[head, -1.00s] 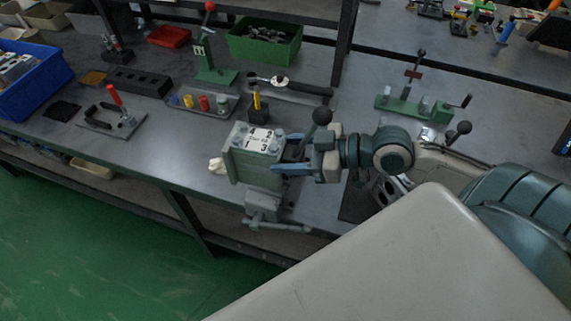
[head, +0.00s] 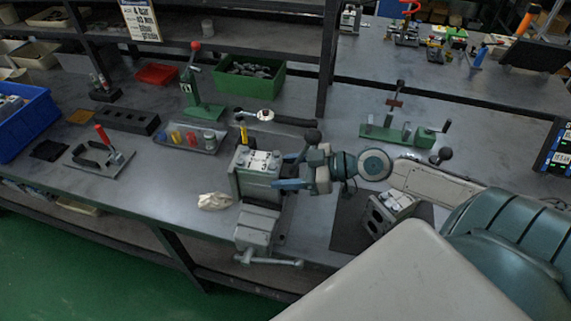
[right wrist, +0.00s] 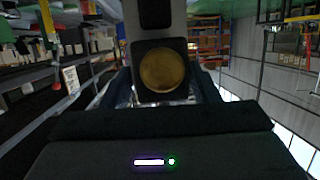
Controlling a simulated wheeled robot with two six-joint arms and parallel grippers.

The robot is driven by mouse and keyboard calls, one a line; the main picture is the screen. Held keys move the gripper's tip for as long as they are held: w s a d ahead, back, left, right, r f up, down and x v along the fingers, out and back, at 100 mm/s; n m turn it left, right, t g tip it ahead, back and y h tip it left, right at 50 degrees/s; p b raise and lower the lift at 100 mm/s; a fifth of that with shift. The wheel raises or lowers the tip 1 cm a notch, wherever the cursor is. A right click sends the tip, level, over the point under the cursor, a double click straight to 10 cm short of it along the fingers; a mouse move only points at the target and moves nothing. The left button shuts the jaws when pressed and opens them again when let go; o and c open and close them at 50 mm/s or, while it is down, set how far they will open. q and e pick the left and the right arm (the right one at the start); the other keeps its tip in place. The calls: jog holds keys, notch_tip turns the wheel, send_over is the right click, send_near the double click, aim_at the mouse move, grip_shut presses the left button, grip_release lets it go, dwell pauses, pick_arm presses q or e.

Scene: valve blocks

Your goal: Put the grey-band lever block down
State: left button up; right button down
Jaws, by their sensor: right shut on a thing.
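The lever block (head: 257,186) is a grey-green block with a white numbered top plate and bolts. It appears upright, just above or behind the grey vise (head: 257,228) at the bench's front edge. I cannot tell whether it touches the vise or bench. My right gripper (head: 291,171) comes in from the right with blue fingers shut on the block. A black lever knob (head: 312,136) shows over the gripper. In the right wrist view a round brass-coloured face (right wrist: 162,70) on a dark body fills the middle. The grey band is not clearly seen. My left gripper is out of view.
A crumpled pale rag (head: 214,201) lies left of the block. Another grey block with holes (head: 380,215) stands on a dark mat (head: 346,216) to the right. Behind are a tray of coloured parts (head: 180,146) and a green fixture (head: 385,133). Bench between rag and clamp plate is clear.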

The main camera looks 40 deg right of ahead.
jog(key=shift+f, duration=0.3)
jog(key=c, duration=0.9)
grip_release()
jog(key=shift+f, duration=0.15)
jog(key=shift+c, duration=0.2)
jog(key=o, duration=0.5)
jog(key=shift+s, duration=0.1)
jog(key=shift+c, duration=0.2)
jog(key=shift+p+v, duration=0.55)
jog(key=shift+v, duration=0.55)
jog(key=p+v, duration=0.9)
jog(key=p, duration=0.6)
jog(key=shift+s+d+p, duration=0.2)
jog(key=shift+d+p, duration=0.1)
